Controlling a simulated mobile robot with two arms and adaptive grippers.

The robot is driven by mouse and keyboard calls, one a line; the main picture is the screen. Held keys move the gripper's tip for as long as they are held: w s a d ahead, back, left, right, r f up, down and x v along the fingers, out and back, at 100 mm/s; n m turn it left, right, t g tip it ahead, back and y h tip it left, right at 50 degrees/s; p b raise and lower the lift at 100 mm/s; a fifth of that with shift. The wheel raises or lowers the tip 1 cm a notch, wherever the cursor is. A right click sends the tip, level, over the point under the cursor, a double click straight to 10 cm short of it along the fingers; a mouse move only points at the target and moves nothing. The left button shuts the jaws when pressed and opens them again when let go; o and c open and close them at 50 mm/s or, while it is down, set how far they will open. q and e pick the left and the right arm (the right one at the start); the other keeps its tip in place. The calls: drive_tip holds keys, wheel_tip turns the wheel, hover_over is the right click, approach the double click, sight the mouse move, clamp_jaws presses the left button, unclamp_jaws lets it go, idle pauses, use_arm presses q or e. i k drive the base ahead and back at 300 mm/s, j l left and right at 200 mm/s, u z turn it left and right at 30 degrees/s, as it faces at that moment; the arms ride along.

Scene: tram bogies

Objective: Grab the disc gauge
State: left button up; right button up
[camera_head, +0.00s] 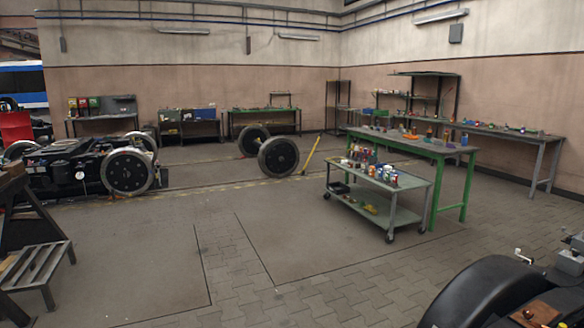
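I cannot make out a disc gauge for certain in the head view; the small items on the tables and the cart are too small to tell apart. A green table (425,149) at the right of the middle bears several small tools and bottles. A grey wheeled cart (398,213) in front of it holds several bottles and cans on its top and a few items on its lower shelf. Neither of my grippers shows in this view.
A wheelset (279,157) stands beyond the open floor, with a yellow bar (310,155) beside it. A bogie (85,168) is at the left, near a step stand (38,264). A large black rounded part (485,293) fills the lower right. The middle floor (215,250) is clear.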

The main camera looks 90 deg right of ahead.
sight(364, 169)
drive_tip(key=z, duration=3.3)
drive_tip(key=i+j+u, duration=0.1)
drive_tip(key=i+u, duration=0.25)
drive_tip(key=i, duration=5.25)
drive_tip(key=i+j+z, duration=0.25)
drive_tip(key=i, duration=0.3)
drive_tip(key=i+j+z, duration=0.2)
drive_tip(key=i, duration=0.3)
drive_tip(key=i+j+z, duration=0.25)
drive_tip(key=i, duration=0.25)
